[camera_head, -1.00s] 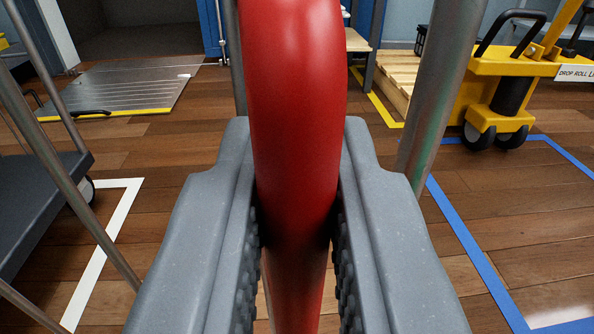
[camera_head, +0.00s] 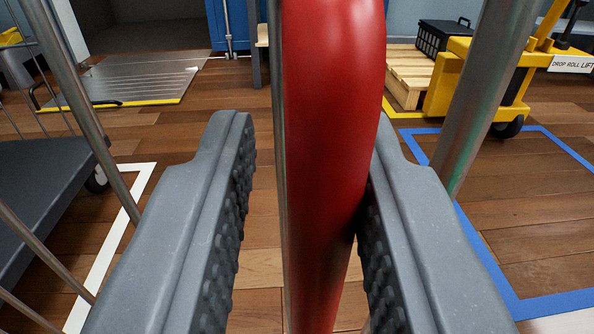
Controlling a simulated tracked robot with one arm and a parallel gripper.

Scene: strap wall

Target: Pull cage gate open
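A thick red bar (camera_head: 330,130), which looks like the gate's handle, runs upright through the middle of the view. My gripper (camera_head: 312,150) is open around it, with one grey ridged finger on each side. The left finger stands clear of the bar with a wide gap. The right finger is close against the bar or touching it; I cannot tell which. Grey metal tubes of the cage gate (camera_head: 483,95) show at right, with another (camera_head: 85,100) at left. The bar's top and the gate's latch side are out of view.
A dark cart platform (camera_head: 45,190) stands at left by a white floor line. A yellow drop roll lift (camera_head: 475,75) and a wooden pallet (camera_head: 408,70) stand at back right. Blue tape marks the floor at right. A metal ramp plate (camera_head: 130,80) lies at back left.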

